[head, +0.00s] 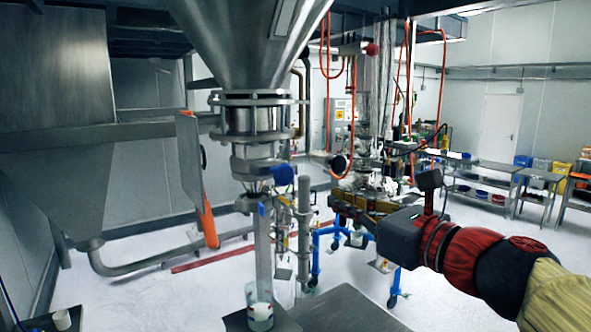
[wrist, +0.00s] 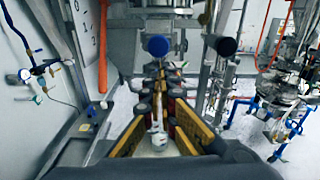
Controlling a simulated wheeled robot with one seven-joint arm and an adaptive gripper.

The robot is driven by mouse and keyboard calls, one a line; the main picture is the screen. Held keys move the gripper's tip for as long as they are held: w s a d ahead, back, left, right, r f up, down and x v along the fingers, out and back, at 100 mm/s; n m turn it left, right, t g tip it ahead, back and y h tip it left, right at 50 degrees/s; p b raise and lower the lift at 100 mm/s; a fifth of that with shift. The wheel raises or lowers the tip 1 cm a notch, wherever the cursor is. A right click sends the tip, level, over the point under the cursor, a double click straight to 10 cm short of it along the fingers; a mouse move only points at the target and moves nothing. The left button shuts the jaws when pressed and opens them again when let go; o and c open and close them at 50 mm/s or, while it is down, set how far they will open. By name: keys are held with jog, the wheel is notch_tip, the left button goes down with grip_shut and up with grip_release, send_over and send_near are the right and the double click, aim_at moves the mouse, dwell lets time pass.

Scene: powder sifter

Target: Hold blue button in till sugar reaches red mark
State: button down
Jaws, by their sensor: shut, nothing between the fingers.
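The round blue button (head: 283,174) sits on the metal outlet below the large hopper. In the wrist view the blue button (wrist: 158,45) is straight ahead, just beyond the fingertips. My gripper (head: 334,198) comes in from the right, shut and empty. In the wrist view its closed fingertips (wrist: 159,68) appear just below the button; a gap shows in the head view, so they look apart. A clear beaker (head: 259,306) stands below the outlet with something whitish low inside. Its red mark and exact level are too small to tell.
A black knob (head: 338,163) is right of the blue button, near my gripper. A grey table (head: 345,310) is at the front. An orange-handled panel (head: 207,222) stands left of the outlet.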

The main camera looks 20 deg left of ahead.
aim_at(287, 176)
jog(key=shift+w+r+m, duration=0.15)
jog(key=shift+r+m, duration=0.15)
jog(key=shift+r, duration=0.05)
jog(key=shift+a, duration=0.1)
jog(key=p+x, duration=0.1)
jog(key=x, duration=1.3)
jog(key=shift+r+p, duration=0.15)
jog(key=shift+p, duration=0.2)
jog(key=shift+x, duration=1.25)
jog(key=shift+r, duration=0.1)
dwell(4.4)
